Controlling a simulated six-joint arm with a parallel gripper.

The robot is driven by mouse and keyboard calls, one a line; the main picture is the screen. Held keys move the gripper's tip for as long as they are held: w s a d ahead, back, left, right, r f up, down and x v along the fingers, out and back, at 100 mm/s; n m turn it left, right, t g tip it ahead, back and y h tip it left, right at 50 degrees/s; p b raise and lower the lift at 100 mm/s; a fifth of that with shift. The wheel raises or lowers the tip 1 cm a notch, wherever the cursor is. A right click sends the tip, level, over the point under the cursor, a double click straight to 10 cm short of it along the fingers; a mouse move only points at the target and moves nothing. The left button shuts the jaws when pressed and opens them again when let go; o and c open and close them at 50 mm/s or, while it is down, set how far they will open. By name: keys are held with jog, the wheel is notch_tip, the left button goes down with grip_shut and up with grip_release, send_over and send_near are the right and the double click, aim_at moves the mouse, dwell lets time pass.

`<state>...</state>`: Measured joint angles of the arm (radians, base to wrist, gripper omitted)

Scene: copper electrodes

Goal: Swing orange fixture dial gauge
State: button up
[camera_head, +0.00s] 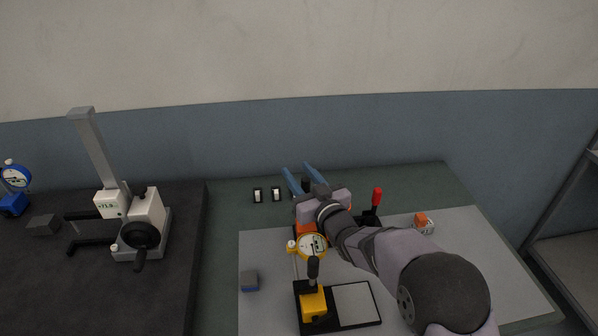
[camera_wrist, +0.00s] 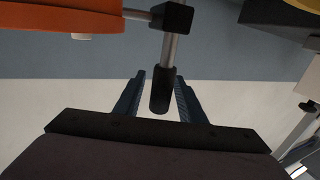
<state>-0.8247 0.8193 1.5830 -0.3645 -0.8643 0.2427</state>
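My gripper (camera_head: 299,170) is at the far side of the orange fixture (camera_head: 304,227), with its two blue fingers spread apart. The fixture is mostly hidden behind my wrist; its orange body also shows at the upper left of the wrist view (camera_wrist: 60,15). In the wrist view a metal rod (camera_wrist: 170,48) with a black end cap (camera_wrist: 160,92) reaches down between the open fingers (camera_wrist: 158,80). A gap shows left of the cap; on the right I cannot tell whether a finger touches it. The fixture's gauge dial cannot be made out.
A yellow dial gauge (camera_head: 310,246) on a black-based stand (camera_head: 355,303) stands in front of my wrist. A red-handled clamp (camera_head: 377,197), an orange-topped part (camera_head: 421,220) and a grey block (camera_head: 249,281) are nearby.

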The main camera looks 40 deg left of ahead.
grip_shut()
jog(key=shift+n+g, duration=0.3)
jog(key=shift+g, duration=0.1)
jog(key=s+n+g, duration=0.1)
jog(key=n+g, duration=0.1)
jog(key=g, duration=0.2)
jog(key=s+n+g+y, duration=0.1)
jog(key=n+g, duration=0.2)
jog(key=g, duration=0.1)
jog(key=n+g, duration=0.3)
jog(key=g, duration=0.1)
jog(key=shift+s+a, duration=0.15)
jog(key=shift+s, duration=0.25)
jog(key=shift+r+g+b, duration=0.1)
jog(key=shift+g+b, duration=0.25)
jog(key=shift+g, duration=0.15)
grip_release()
jog(key=shift+s, duration=0.1)
